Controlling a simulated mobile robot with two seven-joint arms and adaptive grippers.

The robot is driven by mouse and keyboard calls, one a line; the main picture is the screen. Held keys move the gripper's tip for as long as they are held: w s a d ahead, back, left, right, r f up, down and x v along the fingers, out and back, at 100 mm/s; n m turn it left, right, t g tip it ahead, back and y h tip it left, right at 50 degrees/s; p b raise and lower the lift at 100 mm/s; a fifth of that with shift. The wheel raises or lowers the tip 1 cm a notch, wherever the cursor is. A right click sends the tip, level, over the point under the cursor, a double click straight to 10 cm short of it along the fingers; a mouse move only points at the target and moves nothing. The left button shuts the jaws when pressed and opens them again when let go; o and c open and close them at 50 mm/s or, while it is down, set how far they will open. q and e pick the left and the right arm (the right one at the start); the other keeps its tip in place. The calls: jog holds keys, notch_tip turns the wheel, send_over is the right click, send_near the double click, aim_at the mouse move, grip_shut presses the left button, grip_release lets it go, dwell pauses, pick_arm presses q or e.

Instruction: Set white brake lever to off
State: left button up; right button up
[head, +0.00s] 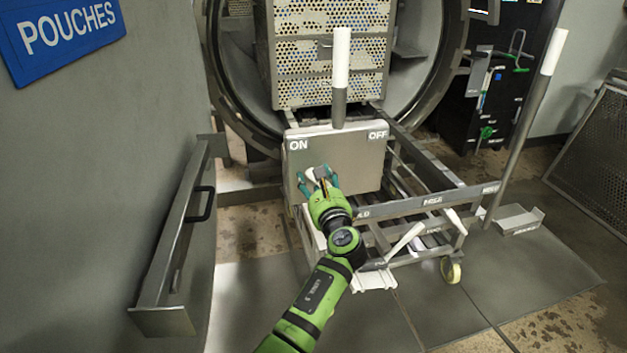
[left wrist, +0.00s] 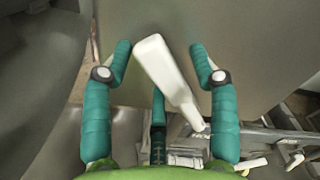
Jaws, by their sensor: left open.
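A grey panel (head: 350,165) on the cart's front is marked ON at its upper left and OFF at its upper right. My left gripper (head: 318,180) is in front of the panel's lower left part, fingers open. A short white lever handle (head: 316,173) shows between its fingers, partly hidden by them. In the left wrist view, the white handle (left wrist: 165,70) lies slanted between the open teal fingers (left wrist: 168,75), its narrow neck at lower right. It leans towards the ON side. I cannot tell whether any finger touches it. My right gripper is not in view.
Upright white-tipped posts stand above the panel (head: 341,60) and at the cart's right (head: 552,52). The cart frame (head: 430,200) leads to the round retort opening with a perforated basket (head: 330,50). A wall unit with a black handle (head: 201,203) is at left.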

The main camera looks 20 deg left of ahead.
aim_at(327, 181)
pick_arm(q)
grip_shut()
jog(key=shift+d+r, duration=0.1)
jog(key=shift+w+d+r+m+p, duration=0.15)
jog(key=shift+r+m+p, duration=0.25)
jog(key=shift+p, duration=0.4)
jog(key=shift+w+d+r+m+p, duration=0.15)
jog(key=shift+d+r+m+p, duration=0.15)
jog(key=shift+m+p, duration=0.45)
jog(key=shift+w+d+r+m+p, duration=0.3)
jog(key=shift+d+m+p, duration=0.2)
jog(key=shift+m+p, duration=0.35)
jog(key=shift+w+d+f, duration=0.1)
jog(key=shift+w+f, duration=0.05)
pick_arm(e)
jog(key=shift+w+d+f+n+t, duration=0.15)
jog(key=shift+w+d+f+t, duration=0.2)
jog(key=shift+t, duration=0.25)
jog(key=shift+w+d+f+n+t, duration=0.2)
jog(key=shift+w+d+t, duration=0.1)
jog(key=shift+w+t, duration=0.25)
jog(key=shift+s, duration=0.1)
pick_arm(q)
grip_release()
